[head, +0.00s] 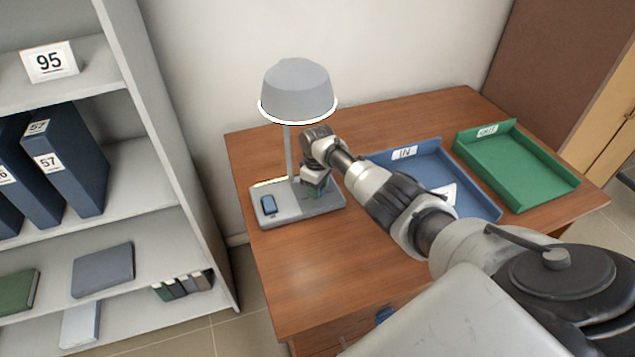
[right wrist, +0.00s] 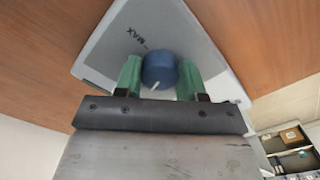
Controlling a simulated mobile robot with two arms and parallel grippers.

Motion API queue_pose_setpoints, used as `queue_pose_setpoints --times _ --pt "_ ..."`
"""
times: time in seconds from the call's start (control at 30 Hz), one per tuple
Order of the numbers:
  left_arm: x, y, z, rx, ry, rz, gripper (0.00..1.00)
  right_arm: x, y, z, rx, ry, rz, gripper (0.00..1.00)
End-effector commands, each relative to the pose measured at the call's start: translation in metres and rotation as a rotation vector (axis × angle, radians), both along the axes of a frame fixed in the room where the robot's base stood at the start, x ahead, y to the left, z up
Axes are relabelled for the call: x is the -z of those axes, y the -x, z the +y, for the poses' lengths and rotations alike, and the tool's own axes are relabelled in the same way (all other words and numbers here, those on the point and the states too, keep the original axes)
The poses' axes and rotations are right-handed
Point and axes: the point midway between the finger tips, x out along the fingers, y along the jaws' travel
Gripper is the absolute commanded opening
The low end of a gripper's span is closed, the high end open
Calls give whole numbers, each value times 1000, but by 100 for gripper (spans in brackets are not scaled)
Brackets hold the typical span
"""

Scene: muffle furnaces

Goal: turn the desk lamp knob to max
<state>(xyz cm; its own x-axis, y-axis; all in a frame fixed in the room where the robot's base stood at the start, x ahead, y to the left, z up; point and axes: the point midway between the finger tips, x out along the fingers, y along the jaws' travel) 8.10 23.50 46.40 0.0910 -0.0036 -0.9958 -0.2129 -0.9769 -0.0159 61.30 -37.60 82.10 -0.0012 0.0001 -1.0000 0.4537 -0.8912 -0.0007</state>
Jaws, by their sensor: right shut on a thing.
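The desk lamp (head: 298,88) stands on the wooden desk with a grey shade and a flat grey base (head: 280,215). Its blue knob (right wrist: 158,70) shows in the right wrist view, with a white pointer mark on its lower part. A "MAX" label (right wrist: 128,35) is printed on the base, up and left of the knob; the pointer does not face it. My right gripper (right wrist: 160,78) has its green fingers on both sides of the knob, shut on it. In the head view my right gripper (head: 315,185) hides the knob. My left gripper is not in view.
A blue "IN" tray (head: 465,190) and a green tray (head: 515,165) lie right of the lamp. A shelf with binders (head: 75,160) stands left. The desk front (head: 310,275) is clear.

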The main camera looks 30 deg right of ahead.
Motion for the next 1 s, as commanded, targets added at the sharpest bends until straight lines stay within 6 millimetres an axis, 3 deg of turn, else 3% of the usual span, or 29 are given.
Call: queue_pose_setpoints --times 1.0 --pt "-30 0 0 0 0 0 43 -3 -1 1 966 -1 -3 16"
